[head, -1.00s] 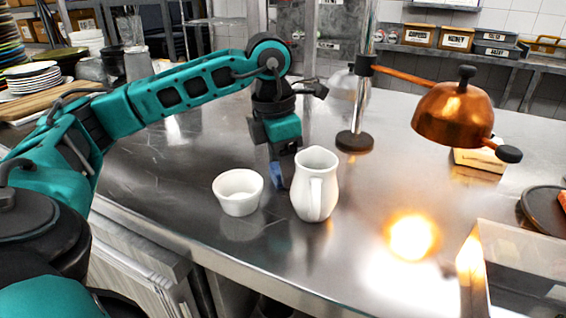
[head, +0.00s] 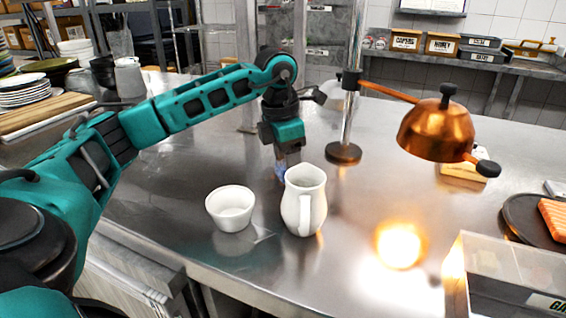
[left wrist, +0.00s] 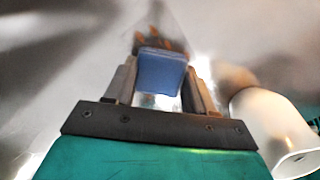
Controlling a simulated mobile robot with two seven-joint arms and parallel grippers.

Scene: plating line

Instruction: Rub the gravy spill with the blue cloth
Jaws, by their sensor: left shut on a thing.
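My left gripper (left wrist: 160,88) is shut on the blue cloth (left wrist: 160,70), which is folded into a small pad between the fingers. In the head view the cloth (head: 280,172) shows low at the steel counter, just behind the white pitcher, and is partly hidden by it. The gravy spill (left wrist: 151,42) shows in the left wrist view as brown-orange streaks right at the cloth's far edge; the cloth hides part of it. I cannot tell whether the cloth presses on it. The spill cannot be made out in the head view. My right gripper is out of view.
The white pitcher (head: 303,205) stands close in front of my left gripper, with a white bowl (head: 230,208) to its left. A lamp post (head: 344,152) stands behind right, with a copper lamp (head: 436,130) on its arm. The counter's middle back is clear.

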